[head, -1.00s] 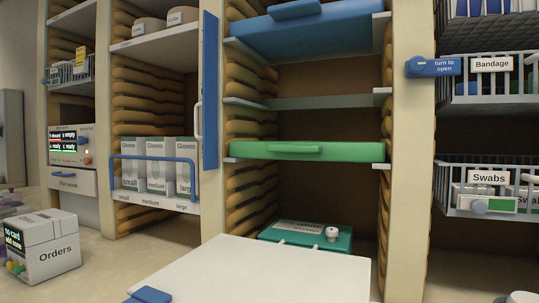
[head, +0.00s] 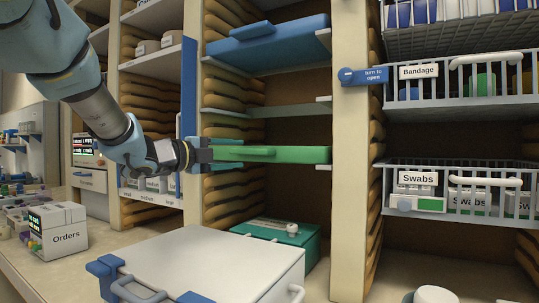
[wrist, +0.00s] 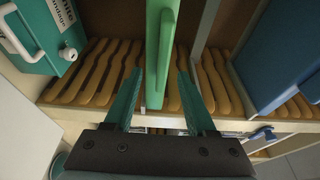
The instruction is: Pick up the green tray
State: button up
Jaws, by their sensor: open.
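The green tray (head: 300,154) lies level on a rack shelf, below a grey shelf and the blue tray. Its front handle (head: 250,151) shows in the head view. My gripper (head: 205,154) is at the tray's left front end. In the wrist view the green tray (wrist: 165,40) appears as an upright strip between the two spread fingers of my gripper (wrist: 158,80). Gaps show on both sides, so the fingers do not look closed on it. How deep the fingers reach over its edge is hard to tell.
A blue tray (head: 275,45) sits above. A teal case (head: 290,231) stands below on the counter. A white cart top (head: 215,262) with blue corner pieces is in front. Rack posts (head: 350,150) flank the bay; wire baskets (head: 455,190) hang at right.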

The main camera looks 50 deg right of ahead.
aim_at(247, 152)
jog(key=shift+d+r+p, duration=0.15)
jog(key=shift+d+p, duration=0.55)
jog(key=shift+d, duration=0.9)
jog(key=shift+d+r+p, duration=0.1)
jog(key=shift+d+p, duration=0.6)
jog(key=shift+d, duration=0.85)
grip_shut()
